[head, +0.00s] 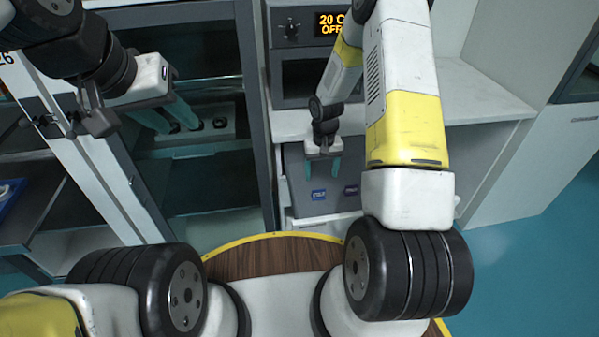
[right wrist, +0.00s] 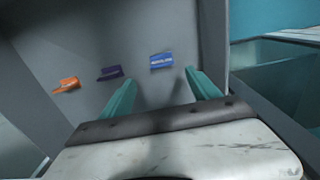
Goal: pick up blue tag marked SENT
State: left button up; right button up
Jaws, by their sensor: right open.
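A blue tag (head: 319,195) with pale lettering too small to read is on the grey panel below the counter. It also shows in the right wrist view (right wrist: 162,61). My right gripper (head: 324,178) is open and empty, pointing at the panel. In the right wrist view the blue tag lies just beyond the fingertips (right wrist: 161,77), between their lines and apart from them. My left gripper (head: 180,128) is at the left, in front of the dark cabinet, with its teal fingers apart and nothing seen between them.
A purple tag (right wrist: 110,73) and an orange tag (right wrist: 67,85) are on the same panel beside the blue one. An appliance with a lit display (head: 333,22) stands above. The white counter (head: 480,95) extends to the right. A cabinet (head: 215,180) is at the left.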

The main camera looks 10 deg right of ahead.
aim_at(319, 190)
jog(key=f, duration=0.8)
jog(key=shift+a+f, duration=0.2)
jog(key=shift+f, duration=0.15)
jog(key=c, duration=1.4)
